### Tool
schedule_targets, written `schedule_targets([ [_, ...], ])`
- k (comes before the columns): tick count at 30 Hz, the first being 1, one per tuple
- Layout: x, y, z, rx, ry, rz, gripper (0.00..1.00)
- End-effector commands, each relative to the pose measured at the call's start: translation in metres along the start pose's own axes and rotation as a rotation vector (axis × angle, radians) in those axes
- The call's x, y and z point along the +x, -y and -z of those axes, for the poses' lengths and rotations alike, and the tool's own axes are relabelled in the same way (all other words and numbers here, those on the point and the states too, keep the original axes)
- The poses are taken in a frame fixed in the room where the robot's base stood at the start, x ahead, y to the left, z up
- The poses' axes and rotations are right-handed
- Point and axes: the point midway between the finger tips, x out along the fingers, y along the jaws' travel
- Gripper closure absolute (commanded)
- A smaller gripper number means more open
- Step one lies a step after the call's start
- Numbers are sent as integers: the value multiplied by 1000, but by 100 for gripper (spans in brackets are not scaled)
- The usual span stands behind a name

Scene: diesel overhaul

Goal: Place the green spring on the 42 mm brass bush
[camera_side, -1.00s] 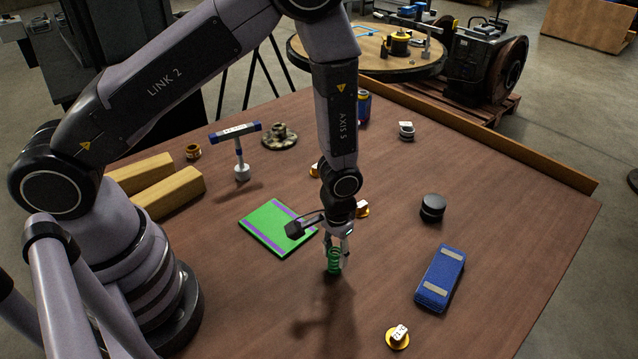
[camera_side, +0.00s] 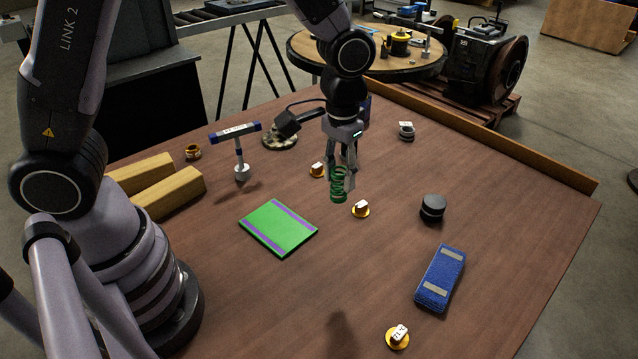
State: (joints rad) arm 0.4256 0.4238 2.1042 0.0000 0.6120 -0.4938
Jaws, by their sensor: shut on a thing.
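My gripper (camera_side: 342,168) is shut on the green spring (camera_side: 338,190) and holds it upright above the table. One bush (camera_side: 317,172) is just behind and left of the spring. Another bush (camera_side: 361,212) is a little right of and below the spring in the picture. The third bush (camera_side: 396,342) is near the front edge. The labels are too small to read surely, so I cannot tell which bush is the 42 mm one.
A green pad (camera_side: 278,228) lies left of centre, a blue block (camera_side: 439,279) and black puck (camera_side: 432,208) to the right. A T-handled tool (camera_side: 239,150), wooden blocks (camera_side: 166,193) and a grey ring (camera_side: 406,132) stand farther out. The front middle is clear.

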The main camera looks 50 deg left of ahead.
Motion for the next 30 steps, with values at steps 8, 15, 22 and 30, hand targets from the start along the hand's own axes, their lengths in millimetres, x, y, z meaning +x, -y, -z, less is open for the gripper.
schedule_targets([
  [8, -19, 32, 15, -55, 2, 1, 100],
  [15, -18, 100, 36, -159, 2, 1, 100],
  [22, -18, 214, 40, -325, 1, 1, 100],
  [30, -18, 354, -6, -537, 1, 1, 100],
])
